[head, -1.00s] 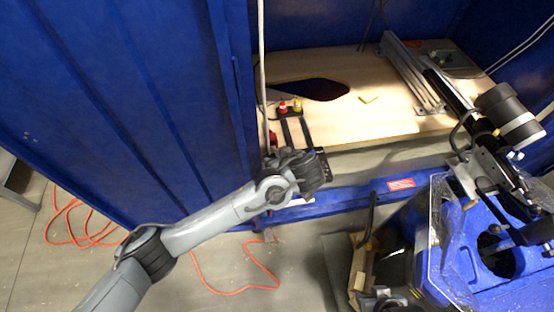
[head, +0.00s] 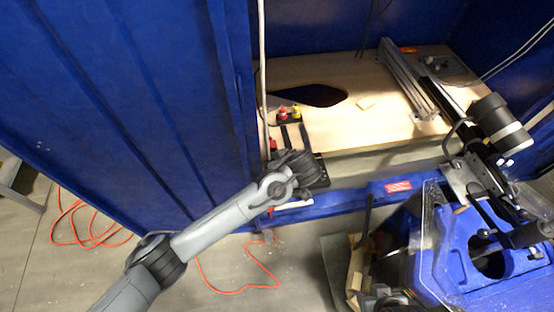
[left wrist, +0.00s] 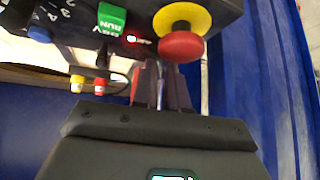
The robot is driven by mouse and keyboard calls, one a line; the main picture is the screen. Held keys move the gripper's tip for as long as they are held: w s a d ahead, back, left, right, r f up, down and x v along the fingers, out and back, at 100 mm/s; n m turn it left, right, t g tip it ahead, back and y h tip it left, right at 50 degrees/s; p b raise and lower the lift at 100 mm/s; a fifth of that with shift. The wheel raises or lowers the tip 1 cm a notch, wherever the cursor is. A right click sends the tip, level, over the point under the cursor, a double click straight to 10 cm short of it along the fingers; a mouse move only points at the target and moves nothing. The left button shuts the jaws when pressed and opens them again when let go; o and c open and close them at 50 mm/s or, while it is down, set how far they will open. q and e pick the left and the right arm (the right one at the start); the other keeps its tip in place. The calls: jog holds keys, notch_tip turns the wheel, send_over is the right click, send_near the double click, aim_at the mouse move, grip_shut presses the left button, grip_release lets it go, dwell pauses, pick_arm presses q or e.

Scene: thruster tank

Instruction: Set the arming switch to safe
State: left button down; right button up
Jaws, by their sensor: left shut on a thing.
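My left gripper (left wrist: 160,85) is at the front of a black control box (left wrist: 150,18) in the left wrist view. Its fingers are close together on a thin pale metal piece, which looks like the lever of the arming switch; the fingers hide most of it. A red mushroom button (left wrist: 182,46) on a yellow ring is just beside the fingertips. A lit red lamp (left wrist: 131,39) and a green RUN label (left wrist: 111,17) are on the box. My right gripper is not clearly seen.
A blue knob (left wrist: 39,34) is on the box. Blue walls (head: 120,100) close in the left side. An orange cable (head: 240,290) lies on the floor.

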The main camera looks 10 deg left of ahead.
pick_arm(q)
jog(key=g+p, duration=0.1)
jog(key=p, duration=0.2)
jog(key=w+r+g+h+p, duration=0.1)
jog(key=p, duration=0.2)
jog(key=shift+a+r+g, duration=0.1)
jog(key=shift+g, duration=0.3)
jog(key=shift+w+g+p, duration=0.1)
jog(key=shift+g+p, duration=0.2)
jog(key=shift+p, duration=0.1)
jog(key=shift+w+a+f+m+g+h, duration=0.1)
jog(key=shift+w+f+m+g+h, duration=0.25)
jog(key=shift+g, duration=0.25)
jog(key=shift+w+a+f+g, duration=0.1)
jog(key=shift+g, duration=0.6)
jog(key=shift+h, duration=0.25)
jog(key=c, duration=1.2)
grip_release()
jog(key=shift+w+a, duration=0.1)
jog(key=shift+o, duration=0.2)
